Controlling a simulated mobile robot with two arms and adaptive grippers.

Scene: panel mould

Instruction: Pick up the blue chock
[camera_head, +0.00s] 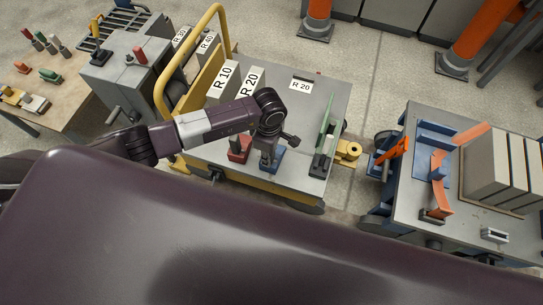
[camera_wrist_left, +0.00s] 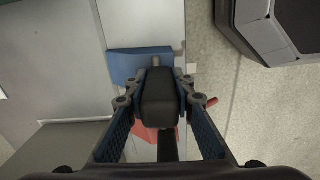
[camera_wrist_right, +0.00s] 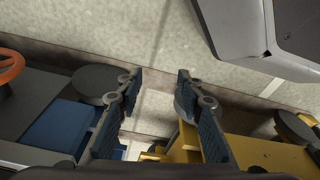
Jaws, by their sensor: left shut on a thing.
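The blue chock (camera_head: 278,160) stands on the grey deck of the yellow-framed cart, right of the red chock (camera_head: 238,152). My left gripper (camera_head: 268,148) reaches down over it and hides much of it. In the left wrist view, the left gripper (camera_wrist_left: 158,85) is shut on a dark upright grip, with the blue base (camera_wrist_left: 135,62) showing just beyond it and the red chock (camera_wrist_left: 165,135) partly hidden below. I cannot tell whether the base is clear of the deck. My right gripper (camera_wrist_right: 158,78) is open and empty, above the floor gap between two carts.
The cart deck (camera_head: 325,95) carries upright R 10 (camera_head: 222,80) and R 20 (camera_head: 250,82) blocks. A green panel (camera_head: 326,125) stands to the right. A second cart (camera_head: 400,205) with orange clamps and grey slabs is at the right. The deck's back right is mostly clear.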

